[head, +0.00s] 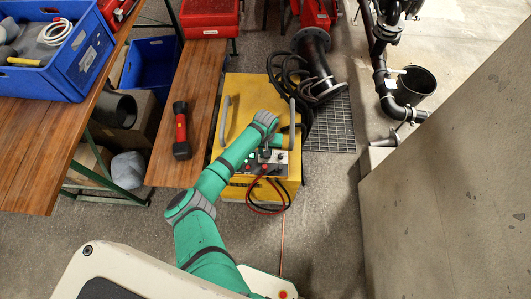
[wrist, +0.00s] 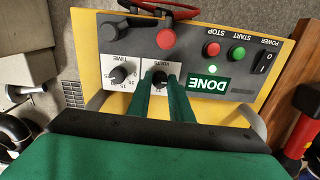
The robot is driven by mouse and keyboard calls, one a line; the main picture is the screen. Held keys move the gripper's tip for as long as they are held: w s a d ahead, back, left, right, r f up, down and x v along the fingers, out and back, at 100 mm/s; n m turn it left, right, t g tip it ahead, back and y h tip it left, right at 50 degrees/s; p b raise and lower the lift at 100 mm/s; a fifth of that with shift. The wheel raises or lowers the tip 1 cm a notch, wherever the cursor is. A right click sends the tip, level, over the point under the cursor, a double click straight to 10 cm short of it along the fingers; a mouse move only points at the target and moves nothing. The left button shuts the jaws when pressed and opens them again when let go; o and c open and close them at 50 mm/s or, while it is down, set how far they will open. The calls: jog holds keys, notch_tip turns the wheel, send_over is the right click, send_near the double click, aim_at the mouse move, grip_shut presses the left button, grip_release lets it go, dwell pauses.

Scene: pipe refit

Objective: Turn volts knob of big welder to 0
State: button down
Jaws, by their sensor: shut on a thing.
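The big welder (head: 240,110) is a yellow box with a grey control panel on its near side. In the wrist view the panel (wrist: 190,40) appears upside down. The volts knob (wrist: 160,78), black on a white dial plate, sits between the green fingertips of my gripper (wrist: 161,90), which is shut on it. The fingers hide part of the dial and its scale, so I cannot read the setting. In the head view my gripper (head: 266,157) is at the panel, and my arm hides part of the welder.
The time knob (wrist: 122,73) is beside the volts knob. A lit green DONE display (wrist: 209,84), red stop (wrist: 213,49) and green start (wrist: 236,54) buttons and a power switch (wrist: 264,62) are close by. Red and black cables (head: 268,195) hang in front. A bench (head: 190,110) stands left.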

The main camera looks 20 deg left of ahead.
jog(key=shift+w+r+n, duration=0.1)
jog(key=shift+w+n, duration=0.05)
jog(key=shift+n, duration=0.15)
jog(key=c, duration=1.6)
grip_release()
notch_tip(320, 180, up, 11)
jog(key=shift+f, duration=0.15)
